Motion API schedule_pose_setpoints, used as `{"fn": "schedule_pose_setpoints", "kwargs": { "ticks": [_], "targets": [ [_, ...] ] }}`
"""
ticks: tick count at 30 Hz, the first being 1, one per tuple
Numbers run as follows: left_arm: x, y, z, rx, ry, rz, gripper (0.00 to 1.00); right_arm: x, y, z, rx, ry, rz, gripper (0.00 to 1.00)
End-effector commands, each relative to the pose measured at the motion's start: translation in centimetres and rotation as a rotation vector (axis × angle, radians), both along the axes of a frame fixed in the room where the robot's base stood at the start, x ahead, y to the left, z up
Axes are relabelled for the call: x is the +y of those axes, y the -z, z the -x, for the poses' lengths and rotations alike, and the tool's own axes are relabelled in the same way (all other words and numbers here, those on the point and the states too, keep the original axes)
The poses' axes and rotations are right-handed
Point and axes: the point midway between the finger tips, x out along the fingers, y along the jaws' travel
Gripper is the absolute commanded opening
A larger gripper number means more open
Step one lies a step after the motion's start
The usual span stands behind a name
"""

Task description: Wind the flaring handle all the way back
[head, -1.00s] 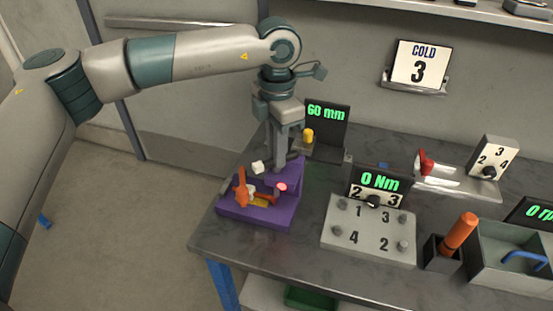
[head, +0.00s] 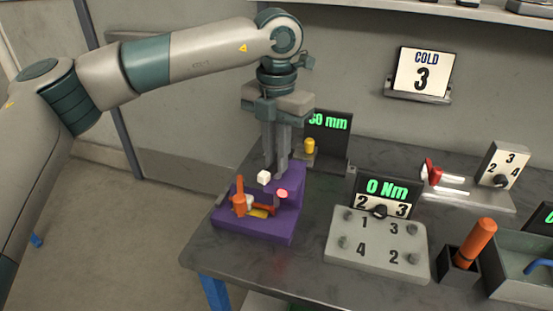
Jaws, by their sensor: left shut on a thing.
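The flaring station is a purple block (head: 253,228) at the left end of the bench, with an orange upright lever (head: 239,198) and a glowing red light (head: 282,193). The flaring handle (head: 264,177) shows a white end above the block. The rest of the handle is hidden behind the fingers. My left gripper (head: 275,174) points straight down over the block, its fingers shut on the handle just behind the white end. My right gripper is not in view.
A "60 mm" display (head: 328,128) with a yellow knob (head: 309,146) stands behind the gripper. Right of the block are a "0 Nm" display (head: 387,191), a grey bolt plate (head: 376,250) and an orange-handled tool (head: 475,240) in a holder. The bench's front edge is close.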

Motion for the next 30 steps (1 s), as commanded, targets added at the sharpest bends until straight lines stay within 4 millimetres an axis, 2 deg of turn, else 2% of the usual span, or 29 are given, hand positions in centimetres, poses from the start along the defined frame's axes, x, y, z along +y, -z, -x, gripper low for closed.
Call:
{"fn": "schedule_pose_setpoints", "kwargs": {
  "ticks": [13, 14, 16, 30],
  "targets": [
    [-0.04, -0.22, -0.11, -0.004, -0.012, 0.003, 0.0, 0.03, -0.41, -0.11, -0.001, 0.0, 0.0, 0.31],
    [-0.04, -0.22, -0.11, -0.004, -0.012, 0.003, 0.16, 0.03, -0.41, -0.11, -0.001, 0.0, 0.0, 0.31],
    [-0.03, -0.21, -0.1, -0.004, -0.012, 0.003, 0.33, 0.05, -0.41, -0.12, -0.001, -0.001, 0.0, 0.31],
    [-0.04, -0.61, -0.06, -0.002, -0.01, 0.002, 0.33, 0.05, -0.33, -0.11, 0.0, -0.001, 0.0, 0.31]
  ]
}}
